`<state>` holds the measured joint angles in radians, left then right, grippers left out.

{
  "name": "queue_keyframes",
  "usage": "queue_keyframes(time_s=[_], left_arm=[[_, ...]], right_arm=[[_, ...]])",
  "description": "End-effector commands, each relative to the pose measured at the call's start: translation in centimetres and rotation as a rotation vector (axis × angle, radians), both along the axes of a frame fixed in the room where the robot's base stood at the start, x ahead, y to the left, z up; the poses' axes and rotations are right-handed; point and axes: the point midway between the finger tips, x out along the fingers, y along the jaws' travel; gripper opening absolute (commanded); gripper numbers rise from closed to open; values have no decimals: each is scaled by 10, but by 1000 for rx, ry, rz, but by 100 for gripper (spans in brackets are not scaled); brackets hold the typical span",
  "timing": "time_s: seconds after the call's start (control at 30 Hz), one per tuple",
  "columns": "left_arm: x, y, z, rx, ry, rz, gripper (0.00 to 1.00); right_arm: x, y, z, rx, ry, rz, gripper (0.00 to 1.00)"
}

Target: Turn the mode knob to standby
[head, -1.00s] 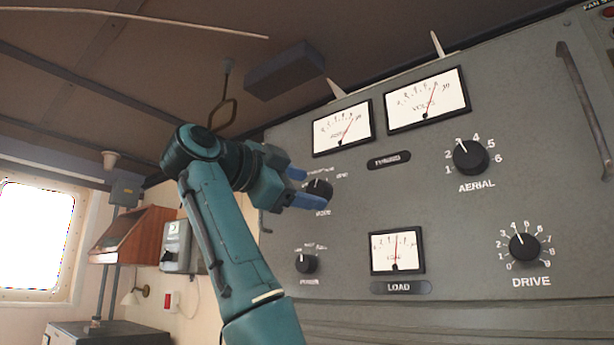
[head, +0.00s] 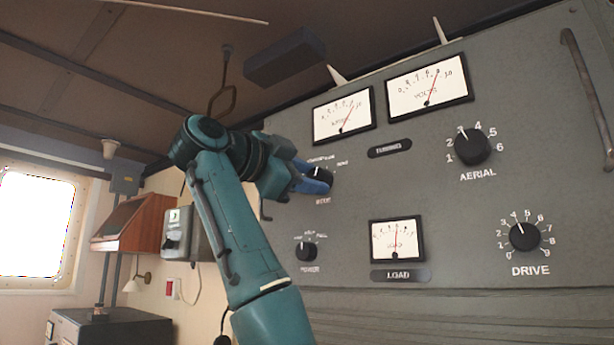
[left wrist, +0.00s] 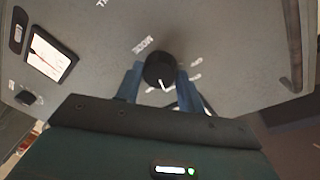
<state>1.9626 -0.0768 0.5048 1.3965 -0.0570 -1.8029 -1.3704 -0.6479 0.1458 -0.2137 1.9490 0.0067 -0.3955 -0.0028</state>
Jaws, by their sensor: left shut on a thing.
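The mode knob (head: 320,174) is a round black knob on the grey panel, below the left upper meter. In the left wrist view the knob (left wrist: 160,68) shows a white pointer line, with the word MODE beside it and small blurred position labels at its other side. My left gripper (head: 317,180) has its blue fingers around the knob and is shut on it. In the left wrist view the fingers (left wrist: 159,84) stand on both sides of the knob. The fingers partly hide the knob in the head view. My right gripper is not in view.
The grey panel (head: 460,220) also bears a smaller knob (head: 306,251) below, an AERIAL knob (head: 473,146), a DRIVE knob (head: 524,237) and several meters. A handle (head: 588,98) stands out at the right. A wooden box (head: 134,229) hangs on the left wall.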

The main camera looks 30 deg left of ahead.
Motion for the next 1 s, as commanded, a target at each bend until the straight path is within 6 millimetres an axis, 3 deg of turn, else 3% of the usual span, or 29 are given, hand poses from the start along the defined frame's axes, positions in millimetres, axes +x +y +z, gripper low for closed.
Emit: queue_keyframes(time_s=[0.37,1.0], left_arm=[[0,0,-3,-80,9,0,15],[0,-1,-5,-548,47,-1,15]], right_arm=[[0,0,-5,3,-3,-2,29],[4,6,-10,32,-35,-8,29]])
